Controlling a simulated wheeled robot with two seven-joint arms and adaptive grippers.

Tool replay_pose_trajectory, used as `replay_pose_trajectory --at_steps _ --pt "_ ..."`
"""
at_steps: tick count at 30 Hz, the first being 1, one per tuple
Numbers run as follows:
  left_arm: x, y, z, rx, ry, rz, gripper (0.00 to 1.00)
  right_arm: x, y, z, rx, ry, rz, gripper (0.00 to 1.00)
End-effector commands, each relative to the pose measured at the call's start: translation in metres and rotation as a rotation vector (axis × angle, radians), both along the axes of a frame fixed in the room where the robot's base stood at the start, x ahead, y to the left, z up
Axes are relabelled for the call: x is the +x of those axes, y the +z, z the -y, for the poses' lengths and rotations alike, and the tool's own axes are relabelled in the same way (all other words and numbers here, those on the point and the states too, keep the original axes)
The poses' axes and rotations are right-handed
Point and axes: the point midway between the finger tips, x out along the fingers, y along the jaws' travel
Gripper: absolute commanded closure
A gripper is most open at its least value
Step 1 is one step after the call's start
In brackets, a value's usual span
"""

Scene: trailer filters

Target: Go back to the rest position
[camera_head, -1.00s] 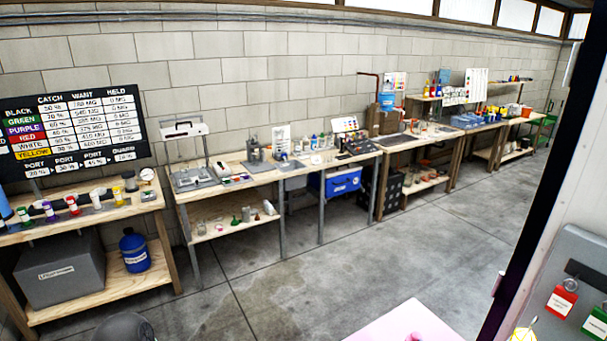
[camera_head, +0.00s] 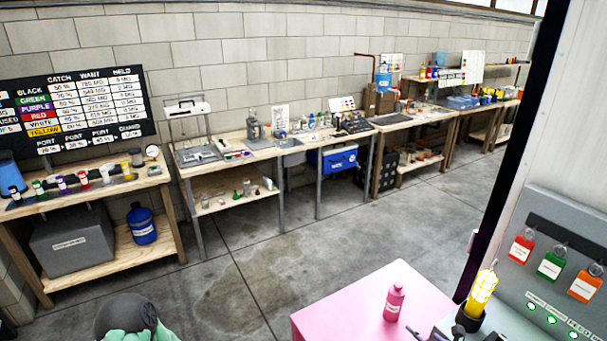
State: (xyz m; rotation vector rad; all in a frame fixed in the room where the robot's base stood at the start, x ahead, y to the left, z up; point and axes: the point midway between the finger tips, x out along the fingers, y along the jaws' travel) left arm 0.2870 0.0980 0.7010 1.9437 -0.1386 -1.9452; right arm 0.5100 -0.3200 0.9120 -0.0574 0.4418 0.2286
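No gripper of mine can be made out in the head view, so I cannot see whether either holds anything. A dark rounded shape with mint-green parts at the bottom edge, left of centre, looks like part of my arm. A pink bottle (camera_head: 394,302) stands upright on a pink-topped table (camera_head: 335,309) at the bottom right. Small dark items at the bottom edge beside it are cut off and unclear.
A yellow lamp-like item (camera_head: 482,292) stands in a dark holder by a grey panel (camera_head: 545,215) with coloured tags. A dark post (camera_head: 520,150) rises at right. Workbenches (camera_head: 232,166) line the wall, with a scoreboard (camera_head: 75,112) at left. The concrete floor between is clear.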

Motion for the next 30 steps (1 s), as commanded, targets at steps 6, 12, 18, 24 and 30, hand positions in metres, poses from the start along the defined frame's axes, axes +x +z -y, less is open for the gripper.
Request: replay_pose_trajectory --at_steps 6,12,18,24,30 --pt "0.0 -0.007 0.0 0.0 0.0 0.0 0.48 -0.014 -0.03 -0.037 -0.032 0.15 -0.075 0.0" --pt "0.0 -0.015 0.0 0.0 0.0 0.0 0.48 -0.041 -0.068 -0.081 -0.094 0.363 -0.167 0.0" --pt "0.0 -0.028 0.0 0.0 0.0 0.0 0.48 -0.096 -0.125 -0.135 -0.224 0.716 -0.284 0.0" --pt "0.0 -0.044 0.0 0.0 0.0 0.0 0.48 -0.164 -0.183 -0.165 -0.439 1.143 -0.351 0.0" --pt "0.0 -0.059 0.0 0.0 0.0 0.0 0.48 -0.21 -0.23 -0.171 -0.701 1.536 -0.304 0.0"
